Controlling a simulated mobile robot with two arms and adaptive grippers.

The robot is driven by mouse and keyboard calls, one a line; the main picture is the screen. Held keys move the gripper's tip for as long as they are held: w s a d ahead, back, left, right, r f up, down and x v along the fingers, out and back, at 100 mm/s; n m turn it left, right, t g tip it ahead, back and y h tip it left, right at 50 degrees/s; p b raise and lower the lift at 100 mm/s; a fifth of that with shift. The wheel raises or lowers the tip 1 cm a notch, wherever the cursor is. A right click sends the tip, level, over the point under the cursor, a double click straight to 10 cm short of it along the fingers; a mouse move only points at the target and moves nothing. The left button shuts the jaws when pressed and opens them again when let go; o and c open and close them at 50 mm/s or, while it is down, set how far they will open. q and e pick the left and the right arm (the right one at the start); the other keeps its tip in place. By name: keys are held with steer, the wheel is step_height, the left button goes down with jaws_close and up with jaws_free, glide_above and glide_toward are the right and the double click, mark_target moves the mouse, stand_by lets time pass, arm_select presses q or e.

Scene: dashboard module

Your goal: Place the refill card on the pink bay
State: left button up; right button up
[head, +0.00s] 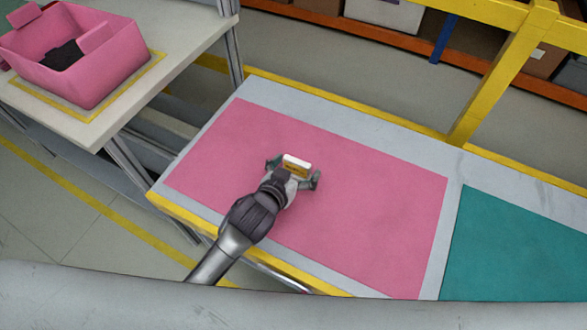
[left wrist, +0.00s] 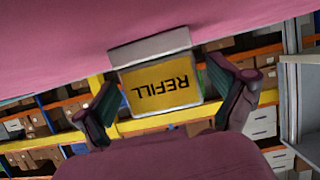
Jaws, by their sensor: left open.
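The refill card (head: 297,164) is a small block with a white edge and a yellow face. It is on the pink bay (head: 370,200), near the middle of the bay in the head view. In the left wrist view the card (left wrist: 160,84) shows the word REFILL upside down, and its pale edge meets the pink surface (left wrist: 60,35). My left gripper (head: 294,171) is low over the bay and open. Its fingers stand on either side of the card, with visible gaps in the left wrist view (left wrist: 162,80). My right gripper is not in view.
A teal bay (head: 520,250) lies to the right on the same grey table. A pink bin (head: 85,60) with dark contents stands on a separate table at upper left. A yellow rail and post (head: 500,80) run behind the table. The pink bay around the card is clear.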

arm_select(q)
steer(key=v, duration=1.2)
steer(key=shift+r+p, duration=0.15)
steer(key=shift+p, duration=0.15)
